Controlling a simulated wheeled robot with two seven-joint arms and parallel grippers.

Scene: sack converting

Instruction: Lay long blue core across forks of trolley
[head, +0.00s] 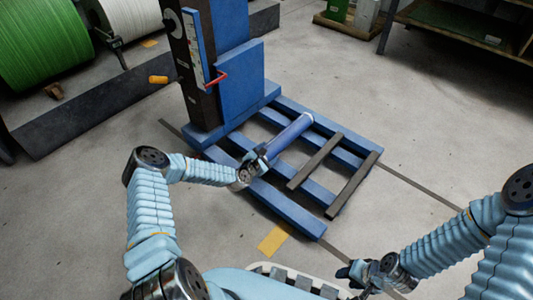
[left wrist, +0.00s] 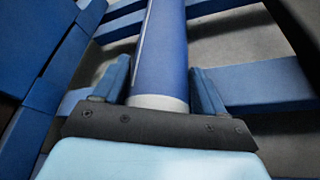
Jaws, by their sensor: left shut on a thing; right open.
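The long blue core (head: 289,135) is a blue tube held at its near end by my left gripper (head: 260,160). It points away and up to the right, over the blue forks of the trolley (head: 290,207). In the left wrist view the core (left wrist: 162,50) lies between the two fingers of my left gripper (left wrist: 160,88), with a pale band at its near end. I cannot tell whether the core touches the forks (left wrist: 255,85). My right gripper (head: 352,272) is open and empty, low in front, apart from the trolley.
Two dark bars (head: 314,161) lie across the forks, right of the core. The trolley's blue mast (head: 225,70) with a red handle stands at the back left. Green (head: 40,50) and white (head: 130,18) rolls are at the upper left. A shelf (head: 460,20) is at the upper right. Open floor surrounds the trolley.

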